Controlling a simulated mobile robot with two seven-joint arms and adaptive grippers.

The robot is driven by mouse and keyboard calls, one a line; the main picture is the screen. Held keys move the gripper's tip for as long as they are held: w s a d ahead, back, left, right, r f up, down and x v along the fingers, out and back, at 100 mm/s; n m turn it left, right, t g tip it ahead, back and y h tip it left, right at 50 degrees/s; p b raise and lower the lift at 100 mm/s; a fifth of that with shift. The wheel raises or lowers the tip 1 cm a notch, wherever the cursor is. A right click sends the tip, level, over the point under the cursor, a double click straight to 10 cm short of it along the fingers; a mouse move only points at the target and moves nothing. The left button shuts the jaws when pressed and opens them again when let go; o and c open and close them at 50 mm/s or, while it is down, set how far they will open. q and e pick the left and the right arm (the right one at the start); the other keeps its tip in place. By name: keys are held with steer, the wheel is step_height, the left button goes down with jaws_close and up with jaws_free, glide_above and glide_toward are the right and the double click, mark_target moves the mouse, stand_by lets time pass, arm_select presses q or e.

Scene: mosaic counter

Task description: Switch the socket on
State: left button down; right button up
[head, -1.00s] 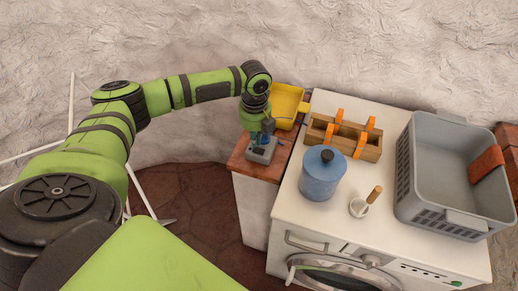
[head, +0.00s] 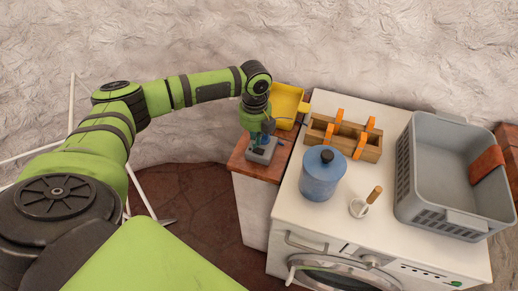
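A small grey socket box (head: 262,152) sits on the brown wooden top of the narrow cabinet. Something blue shows on its top, partly hidden by my gripper. My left gripper (head: 263,139) points down right over the box, at or very close to its top. The fingers are small and dark here, and I cannot tell whether they are open or shut, or whether they touch the box. The switch itself is too small and covered to make out. My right gripper is not in view.
A yellow bin (head: 287,102) stands just behind the box. To the right, the white washing machine (head: 318,222) carries a blue canister (head: 322,176), a wooden caddy with orange handles (head: 344,142), a white cup with a wooden handle (head: 359,208) and a grey crate (head: 449,218).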

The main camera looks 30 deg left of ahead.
arm_select(q)
steer(key=shift+s+f+b, duration=0.1)
steer(key=shift+f+b, duration=0.45)
steer(key=shift+f, duration=0.7)
stand_by(0.5)
steer(key=shift+r+p, duration=0.8)
steer(key=shift+p, duration=0.25)
step_height(320, 180, up, 6)
steer(key=p, duration=0.5)
steer(key=shift+f+p, duration=0.25)
steer(key=shift+p, duration=0.1)
steer(key=shift+f, duration=0.1)
